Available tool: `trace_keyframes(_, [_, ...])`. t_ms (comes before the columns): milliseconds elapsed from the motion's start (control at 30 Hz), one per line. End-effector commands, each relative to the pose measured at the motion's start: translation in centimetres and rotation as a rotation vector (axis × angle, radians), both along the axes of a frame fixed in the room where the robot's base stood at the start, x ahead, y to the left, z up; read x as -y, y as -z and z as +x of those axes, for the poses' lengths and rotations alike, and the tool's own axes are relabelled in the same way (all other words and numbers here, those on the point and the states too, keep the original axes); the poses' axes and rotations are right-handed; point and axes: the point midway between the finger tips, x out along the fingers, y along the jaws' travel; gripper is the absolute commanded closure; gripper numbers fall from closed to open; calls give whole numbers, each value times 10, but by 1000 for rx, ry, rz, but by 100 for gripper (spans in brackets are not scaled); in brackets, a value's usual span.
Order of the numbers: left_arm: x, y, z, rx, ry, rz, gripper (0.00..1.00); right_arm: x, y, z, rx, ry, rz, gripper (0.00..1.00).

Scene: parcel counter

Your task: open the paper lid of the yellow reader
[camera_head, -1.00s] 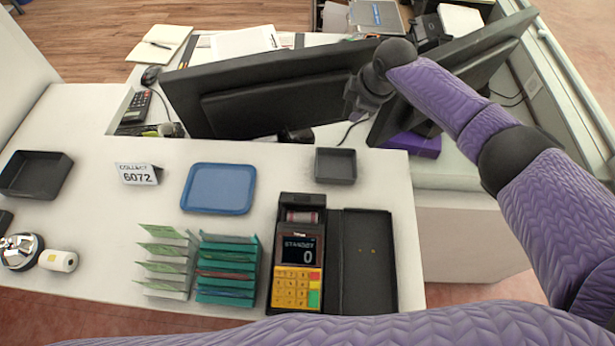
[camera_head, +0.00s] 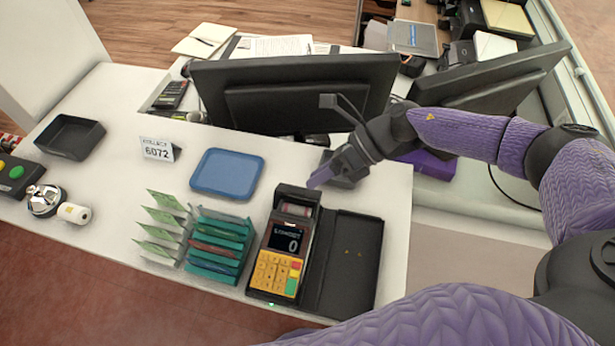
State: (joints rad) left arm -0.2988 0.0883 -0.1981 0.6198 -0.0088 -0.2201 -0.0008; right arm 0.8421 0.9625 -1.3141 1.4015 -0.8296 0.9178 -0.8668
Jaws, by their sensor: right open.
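My left gripper is not in view.
Left of the reader stand a green slotted rack (camera_head: 219,243) and several green cards in a holder (camera_head: 164,230). A monitor (camera_head: 296,92) stands behind the counter.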

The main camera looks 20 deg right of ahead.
Motion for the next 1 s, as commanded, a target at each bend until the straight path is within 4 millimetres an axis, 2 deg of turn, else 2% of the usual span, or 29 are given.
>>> trace_keyframes(133, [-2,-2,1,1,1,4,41,-16,11,1,0,2,1,59])
trace_keyframes(400, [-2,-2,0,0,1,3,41,-19,13,2,1,3,1,59])
trace_keyframes(600, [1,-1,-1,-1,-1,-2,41,-19,13,2,1,3,2,100])
trace_keyframes(1000, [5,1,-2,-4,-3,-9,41,-18,14,3,-4,5,6,100])
